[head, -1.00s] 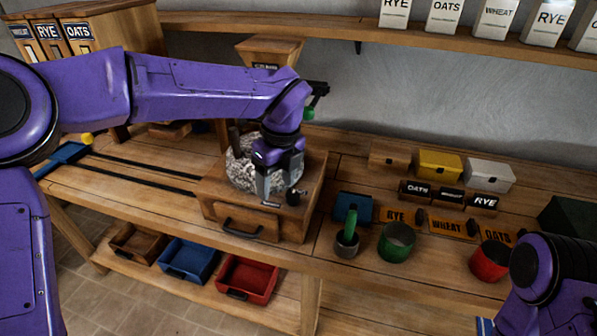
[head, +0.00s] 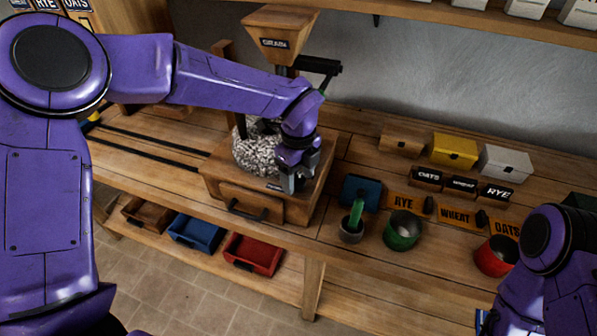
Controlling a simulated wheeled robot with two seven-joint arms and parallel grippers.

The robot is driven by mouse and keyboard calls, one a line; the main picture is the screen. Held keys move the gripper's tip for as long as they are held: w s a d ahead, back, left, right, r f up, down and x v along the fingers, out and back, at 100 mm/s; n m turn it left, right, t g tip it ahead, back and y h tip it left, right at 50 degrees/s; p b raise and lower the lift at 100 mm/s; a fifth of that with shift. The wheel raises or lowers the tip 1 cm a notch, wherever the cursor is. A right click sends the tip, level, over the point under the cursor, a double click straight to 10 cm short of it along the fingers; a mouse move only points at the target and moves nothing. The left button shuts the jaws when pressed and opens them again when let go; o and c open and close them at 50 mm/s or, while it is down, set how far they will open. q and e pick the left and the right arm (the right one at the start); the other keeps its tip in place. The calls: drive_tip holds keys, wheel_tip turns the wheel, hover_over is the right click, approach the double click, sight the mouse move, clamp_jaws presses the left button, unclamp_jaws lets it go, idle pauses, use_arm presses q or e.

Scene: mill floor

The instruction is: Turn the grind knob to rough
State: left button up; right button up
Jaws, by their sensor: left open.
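The grain mill is a wooden box (head: 315,190) with a front drawer (head: 252,203), a pale speckled millstone (head: 257,152) and a hopper (head: 278,42) labelled GRAIN. My left gripper (head: 293,184) points down over the right front of the mill's top, its fingers open. The fingers cover the spot where the small dark knob sits, so I cannot make out the knob or its setting. A small label (head: 273,187) shows just left of the fingers. My right arm is at the lower right, and its gripper is not clearly in the picture.
A black crank (head: 318,66) stands behind my left wrist. Brown, blue and red bins (head: 253,254) sit on the lower shelf.

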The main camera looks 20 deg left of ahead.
use_arm(q)
drive_tip(key=c, duration=1)
drive_tip(key=shift+c, duration=0.2)
drive_tip(key=shift+f+n+b, duration=0.15)
drive_tip(key=shift+n+b, duration=0.15)
drive_tip(key=shift+b, duration=0.45)
drive_tip(key=n+b, duration=1.5)
drive_tip(key=b, duration=0.8)
drive_tip(key=shift+r+n+b, duration=0.2)
drive_tip(key=shift+n+b, duration=1)
drive_tip(key=shift+b, duration=0.15)
drive_tip(key=o, duration=1)
